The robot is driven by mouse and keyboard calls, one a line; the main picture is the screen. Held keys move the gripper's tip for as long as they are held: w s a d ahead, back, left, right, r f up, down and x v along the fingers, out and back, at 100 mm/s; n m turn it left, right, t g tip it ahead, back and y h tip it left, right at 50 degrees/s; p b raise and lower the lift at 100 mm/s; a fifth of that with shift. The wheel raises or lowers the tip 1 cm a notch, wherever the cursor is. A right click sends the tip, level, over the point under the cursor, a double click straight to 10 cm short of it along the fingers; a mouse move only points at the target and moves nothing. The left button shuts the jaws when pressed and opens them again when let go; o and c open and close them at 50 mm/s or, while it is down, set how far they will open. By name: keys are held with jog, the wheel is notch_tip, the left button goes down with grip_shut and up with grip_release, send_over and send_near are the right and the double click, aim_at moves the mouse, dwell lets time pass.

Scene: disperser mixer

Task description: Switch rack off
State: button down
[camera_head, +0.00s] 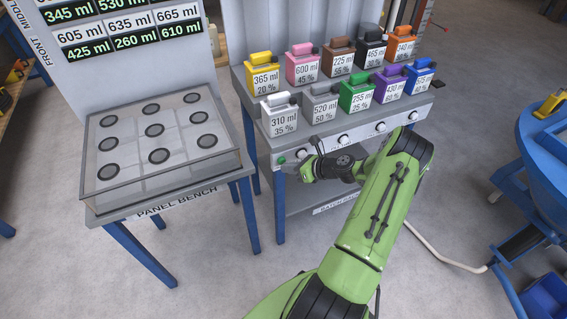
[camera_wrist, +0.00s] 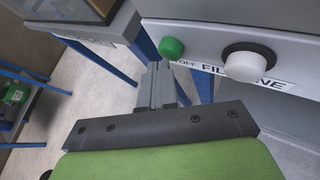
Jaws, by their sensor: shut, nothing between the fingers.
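The rack (camera_head: 262,138) carries two rows of coloured, labelled bottles on a grey shelf. Its front panel has a green button (camera_head: 281,160) at the left end, with several white knobs in a row to its right. In the wrist view the green button (camera_wrist: 171,47) sits beside a white knob (camera_wrist: 248,63) with a dark collar; a label strip below them includes "OFF". My gripper (camera_head: 297,168) is shut and empty in front of the panel's left end. In the wrist view its fingertips (camera_wrist: 160,66) are just below and left of the green button; whether they touch it cannot be told.
The panel bench (camera_head: 168,191), with a clear-sided box of several dark discs, stands to the left. A blue round-topped machine (camera_head: 545,140) is at the right. A white hose (camera_head: 445,257) lies on the floor. Open floor separates the rack and machine.

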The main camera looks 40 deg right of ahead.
jog(key=shift+s+r, duration=0.1)
jog(key=s, duration=0.2)
jog(key=s+a+p, duration=0.1)
jog(key=s+p, duration=0.1)
jog(key=s, duration=0.1)
jog(key=shift+s+a, duration=0.35)
dwell(0.4)
jog(key=a+r+n+g+h+p, duration=0.15)
jog(key=a+r+n+g, duration=0.25)
jog(key=a+r+n, duration=0.65)
jog(key=a+r+n+g+p, duration=0.35)
jog(key=a+r+n, duration=0.35)
jog(key=r+n, duration=0.55)
jog(key=s+a+r+n+h+p, duration=0.1)
jog(key=s+a+r+n, duration=0.3)
jog(key=s+r, duration=0.3)
jog(key=s+a+r+n+t+h, duration=0.1)
jog(key=s+a+r+n+h, duration=0.1)
jog(key=s+a+r+n, duration=0.2)
jog(key=s+r+n, duration=0.3)
jog(key=s, duration=0.3)
jog(key=shift+a+r+p, duration=0.3)
jog(key=shift+r+p, duration=0.1)
